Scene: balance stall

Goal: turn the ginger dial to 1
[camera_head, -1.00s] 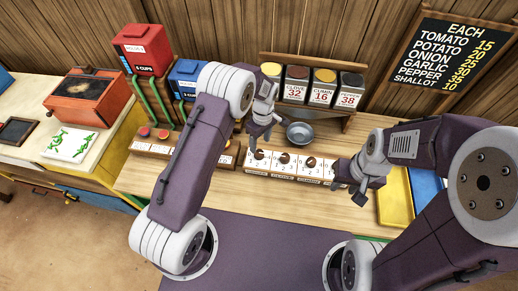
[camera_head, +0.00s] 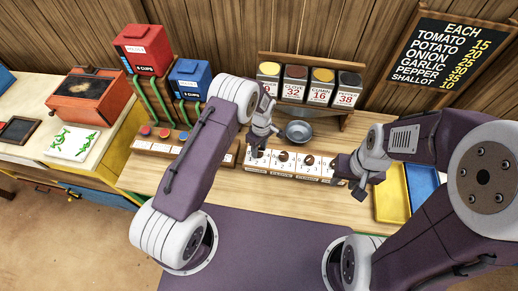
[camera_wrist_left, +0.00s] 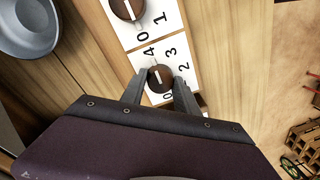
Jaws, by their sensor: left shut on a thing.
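The ginger dial (camera_wrist_left: 160,79) is a round brown knob with a pale pointer line, on a white plate with black numbers. It is the leftmost dial on the white dial strip (camera_head: 290,175) in the head view, where my gripper mostly hides it. My left gripper (camera_head: 256,151) is down at this dial. In the left wrist view its two fingers (camera_wrist_left: 158,84) stand on either side of the knob, shut on it. The exact number under the pointer is hard to read. My right gripper (camera_head: 349,187) is open and empty near the strip's right end.
A neighbouring brown dial (camera_wrist_left: 126,8) sits close beside. A grey metal bowl (camera_head: 298,131) stands behind the strip, before the rack of spice tins (camera_head: 322,86). A yellow tray (camera_head: 392,193) lies to the right. The wooden counter in front of the strip is clear.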

